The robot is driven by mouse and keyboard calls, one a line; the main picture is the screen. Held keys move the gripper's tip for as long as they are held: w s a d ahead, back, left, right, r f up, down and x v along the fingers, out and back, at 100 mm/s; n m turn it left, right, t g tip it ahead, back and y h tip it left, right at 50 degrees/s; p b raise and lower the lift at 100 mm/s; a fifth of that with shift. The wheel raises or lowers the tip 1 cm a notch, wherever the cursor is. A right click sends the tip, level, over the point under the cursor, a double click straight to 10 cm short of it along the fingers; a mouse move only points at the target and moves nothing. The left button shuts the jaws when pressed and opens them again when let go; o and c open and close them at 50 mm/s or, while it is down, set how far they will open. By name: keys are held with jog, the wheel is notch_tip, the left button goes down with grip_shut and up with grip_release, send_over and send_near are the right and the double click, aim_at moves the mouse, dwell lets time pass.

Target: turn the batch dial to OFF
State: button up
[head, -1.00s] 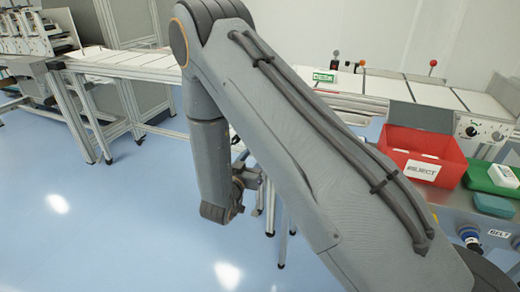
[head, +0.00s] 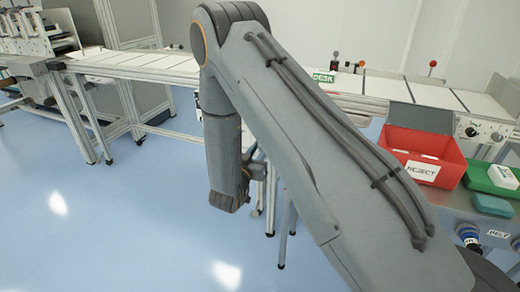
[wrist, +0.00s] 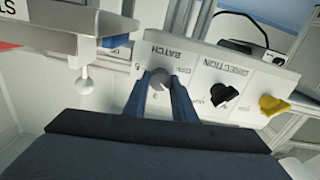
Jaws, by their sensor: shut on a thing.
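In the wrist view the batch dial (wrist: 158,80) is a round grey knob on a pale panel (wrist: 205,62), beside an upside-down BATCH label. My gripper (wrist: 160,84) has its two blue fingers on either side of the dial and is shut on it. Small marks surround the dial, but its pointer and the OFF mark cannot be made out. In the head view my arm hides the dial and most of my gripper.
A black knob (wrist: 224,95) by the DIRECTION label and a yellow knob (wrist: 272,105) sit right of the dial. A white ball-ended lever (wrist: 85,86) hangs at left. The head view shows a red REJECT bin (head: 440,180) at right and open blue floor (head: 110,220).

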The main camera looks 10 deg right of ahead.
jog(key=shift+n, duration=0.3)
jog(key=n+p, duration=0.2)
jog(key=n, duration=0.2)
jog(key=shift+n, duration=0.3)
jog(key=n+p, duration=0.1)
jog(key=n, duration=0.3)
jog(key=shift+n, duration=0.3)
jog(key=o, duration=1)
jog(key=shift+o, duration=0.2)
jog(key=shift+a, duration=0.1)
